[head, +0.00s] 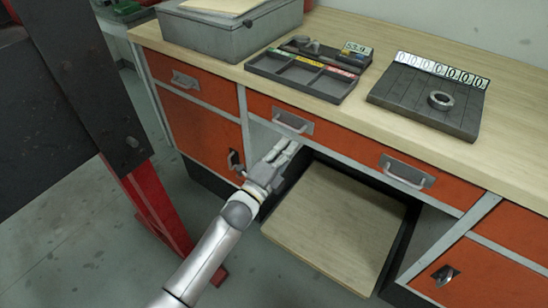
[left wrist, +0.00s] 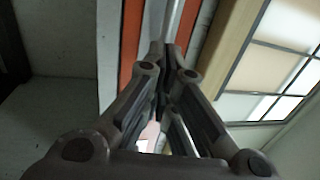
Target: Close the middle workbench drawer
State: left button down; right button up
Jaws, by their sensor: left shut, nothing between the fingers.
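The middle workbench drawer (head: 345,146) is the wide orange front under the worktop, with a left handle (head: 293,121) and a right handle (head: 407,172). It looks about flush with its neighbours; a small gap cannot be ruled out. My left gripper (head: 290,148) is shut and empty, just below the left handle and close to the drawer's lower edge. Whether it touches the drawer is unclear. In the left wrist view its fingers (left wrist: 166,52) meet in front of a grey strip, with an orange strip (left wrist: 207,42) alongside. My right gripper is not in view.
Below the drawer is an open bay with a light wooden board (head: 335,225). The worktop (head: 420,70) carries a grey box (head: 228,32), a divided tray (head: 305,75) and a dark plate with a ring (head: 440,100). A red post (head: 155,205) stands left of my forearm.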

pick_arm(q)
jog(key=p+v, duration=0.2)
jog(key=v, duration=0.9)
jog(key=s+a+f+n+g+y+p, duration=0.1)
jog(key=s+a+f+n+g+y, duration=0.2)
jog(key=f, duration=0.7)
jog(key=s+a+f+n+g+y, duration=0.1)
jog(key=s+a+f+n, duration=0.25)
jog(key=f, duration=0.55)
jog(key=s+a+f+n+g+y+p, duration=0.1)
jog(key=s+a+f+n+g+y, duration=0.25)
jog(key=f, duration=0.65)
jog(key=s+a+f+n+g, duration=0.2)
jog(key=s+f, duration=0.4)
jog(key=s, duration=0.5)
jog(key=s+a+f+n+g+y, duration=0.1)
jog(key=s+f+n+g, duration=0.3)
jog(key=s, duration=0.8)
jog(key=s+a+f+n+g+y+p, duration=0.1)
jog(key=s+a+f+n+g, duration=0.2)
jog(key=s+f+n, duration=0.2)
jog(key=s+f, duration=0.3)
jog(key=s, duration=0.4)
jog(key=shift+a, duration=0.4)
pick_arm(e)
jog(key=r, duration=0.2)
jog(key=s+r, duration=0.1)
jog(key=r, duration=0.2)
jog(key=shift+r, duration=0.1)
